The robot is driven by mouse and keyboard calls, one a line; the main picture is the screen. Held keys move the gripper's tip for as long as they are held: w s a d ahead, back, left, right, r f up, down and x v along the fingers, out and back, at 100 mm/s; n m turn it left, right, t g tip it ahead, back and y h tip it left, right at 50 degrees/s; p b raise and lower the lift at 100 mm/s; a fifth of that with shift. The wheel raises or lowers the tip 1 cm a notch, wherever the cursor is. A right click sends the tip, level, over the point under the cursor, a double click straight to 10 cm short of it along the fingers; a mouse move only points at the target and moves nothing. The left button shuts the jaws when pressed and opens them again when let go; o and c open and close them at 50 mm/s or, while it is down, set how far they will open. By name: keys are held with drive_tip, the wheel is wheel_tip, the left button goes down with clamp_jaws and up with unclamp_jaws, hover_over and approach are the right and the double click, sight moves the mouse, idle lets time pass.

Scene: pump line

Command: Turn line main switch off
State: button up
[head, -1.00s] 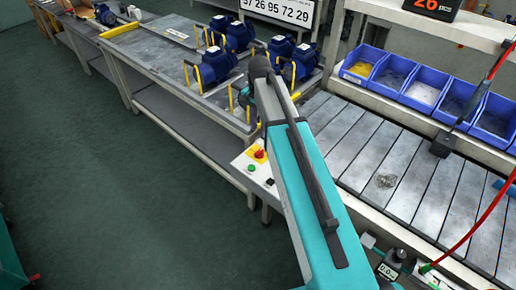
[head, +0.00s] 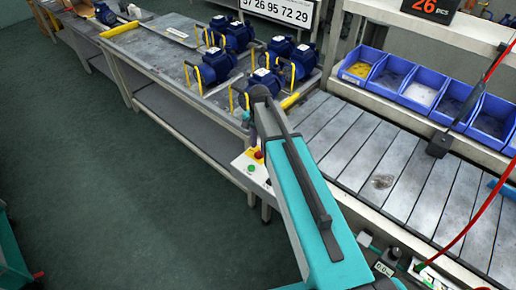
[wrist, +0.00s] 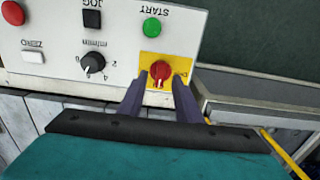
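The line main switch (wrist: 160,73) is a red rotary knob with a white mark, on a yellow plate at the lower right of a white control panel (wrist: 48,52), which appears upside down in the wrist view. In the head view the switch (head: 258,154) is a small red spot on the panel, partly covered by my arm. My gripper (wrist: 160,78) is open, with one dark finger on each side of the knob. Gaps show between fingers and knob; I cannot tell any contact.
A slatted conveyor (head: 345,135) and a bench with blue pumps (head: 238,37) stand near.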

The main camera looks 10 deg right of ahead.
sight(259, 154)
drive_tip(key=shift+f+p, duration=0.35)
drive_tip(key=shift+f, duration=1.05)
clamp_jaws()
drive_tip(key=shift+a, duration=0.2)
drive_tip(key=shift+d, duration=0.1)
